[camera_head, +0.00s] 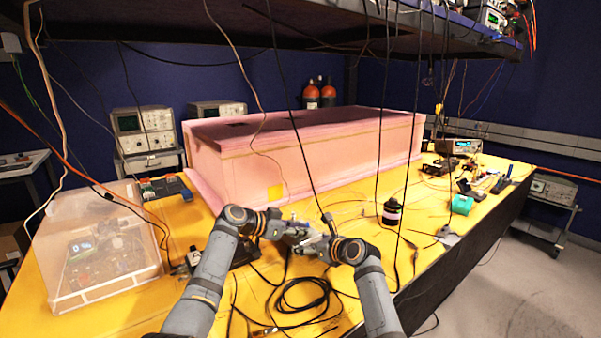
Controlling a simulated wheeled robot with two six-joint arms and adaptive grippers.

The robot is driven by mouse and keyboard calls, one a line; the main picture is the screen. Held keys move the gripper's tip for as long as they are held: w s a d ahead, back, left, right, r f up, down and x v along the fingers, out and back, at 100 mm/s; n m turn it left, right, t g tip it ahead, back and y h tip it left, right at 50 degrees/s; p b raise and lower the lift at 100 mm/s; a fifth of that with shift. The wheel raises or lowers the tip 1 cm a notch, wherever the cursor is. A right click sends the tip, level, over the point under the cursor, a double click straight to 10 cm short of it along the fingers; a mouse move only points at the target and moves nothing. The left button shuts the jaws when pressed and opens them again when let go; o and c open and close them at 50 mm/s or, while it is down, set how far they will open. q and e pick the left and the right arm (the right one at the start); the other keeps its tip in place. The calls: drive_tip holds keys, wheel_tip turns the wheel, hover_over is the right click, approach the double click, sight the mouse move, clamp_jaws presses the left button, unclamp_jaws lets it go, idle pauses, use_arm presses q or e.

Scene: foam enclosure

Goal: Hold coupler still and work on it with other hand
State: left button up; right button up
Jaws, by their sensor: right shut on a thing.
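My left gripper (292,231) and my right gripper (314,242) meet close together above the yellow table, in front of the pink foam box. The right gripper is shut on a small grey part between the two hands. It looks like the coupler, but it is mostly hidden by the fingers and too small to make out. The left gripper's fingers are right beside it; whether they touch it or are open or shut cannot be told. A short dark piece (328,221) stands just above the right gripper, at the lower end of a hanging cable.
A pink foam enclosure (300,160) fills the table's back. A clear plastic bin (95,250) stands at left. Black cable coils (300,297) lie in front of the hands. A dark bottle (391,212) and a teal item (462,205) stand at right. Several cables hang from above.

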use_arm(q)
drive_tip(key=o, duration=0.4)
drive_tip(key=shift+c, duration=0.2)
drive_tip(key=v, duration=1.6)
drive_tip(key=shift+a, duration=0.25)
drive_tip(key=shift+o, duration=0.3)
drive_tip(key=x, duration=1.6)
drive_tip(key=shift+d, duration=0.25)
clamp_jaws()
